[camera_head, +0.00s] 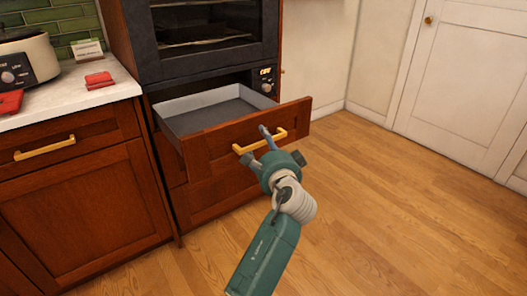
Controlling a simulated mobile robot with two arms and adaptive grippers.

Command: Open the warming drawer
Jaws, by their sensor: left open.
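The warming drawer (213,143) has a reddish-brown wooden front and a brass bar handle (273,137). It stands pulled out below the dark built-in oven, and its grey inside shows empty. My left gripper (257,144) is open, with its fingers at the left and middle part of the handle. Whether a finger touches the handle, I cannot tell. My right gripper is not in view.
The oven (205,28) with a control panel is above the drawer. A counter (75,92) at the left holds a slow cooker (28,60) and red cloths (98,80). Wooden floor (380,200) is clear at the right, up to a white door (470,80).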

